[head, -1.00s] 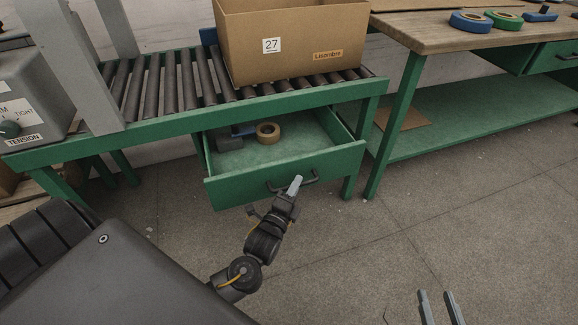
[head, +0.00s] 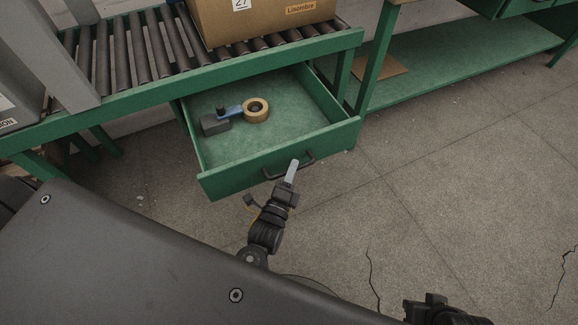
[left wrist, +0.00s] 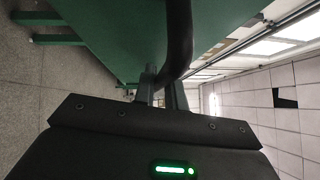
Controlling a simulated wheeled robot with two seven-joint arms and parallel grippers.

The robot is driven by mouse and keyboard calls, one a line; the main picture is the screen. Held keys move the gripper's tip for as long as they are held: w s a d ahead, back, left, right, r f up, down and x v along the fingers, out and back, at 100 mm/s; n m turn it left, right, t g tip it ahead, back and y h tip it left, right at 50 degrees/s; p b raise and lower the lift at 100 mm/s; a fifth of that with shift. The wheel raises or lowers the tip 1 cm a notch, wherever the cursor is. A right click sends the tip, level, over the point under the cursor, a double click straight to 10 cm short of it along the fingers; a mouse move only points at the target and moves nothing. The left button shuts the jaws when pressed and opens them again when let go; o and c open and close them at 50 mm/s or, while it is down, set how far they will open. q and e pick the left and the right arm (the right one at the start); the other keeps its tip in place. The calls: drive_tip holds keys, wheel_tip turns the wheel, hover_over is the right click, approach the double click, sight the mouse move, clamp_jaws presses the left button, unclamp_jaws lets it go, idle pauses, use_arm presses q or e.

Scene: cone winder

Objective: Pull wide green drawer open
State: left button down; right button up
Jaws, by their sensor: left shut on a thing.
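The wide green drawer (head: 285,164) stands open under the green roller conveyor, its inside showing in the head view. Its dark bar handle (head: 308,158) is on the front panel. My left gripper (head: 292,170) reaches it from below and is shut on the handle. In the left wrist view the dark handle (left wrist: 179,40) runs down between the fingers, beside the green drawer front (left wrist: 115,30). A dark part of my right arm shows at the bottom right of the head view; its fingers do not show.
A tan tape roll (head: 256,110) and a blue-and-dark tool (head: 217,122) lie in the drawer. A cardboard box (head: 262,20) sits on the conveyor rollers (head: 130,60). A green bench with a low shelf (head: 455,62) stands at right. The floor in front is clear.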

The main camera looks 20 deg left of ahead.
use_arm(q)
drive_tip(key=shift+d, duration=0.1)
drive_tip(key=c, duration=1.5)
unclamp_jaws()
drive_tip(key=shift+o, duration=0.2)
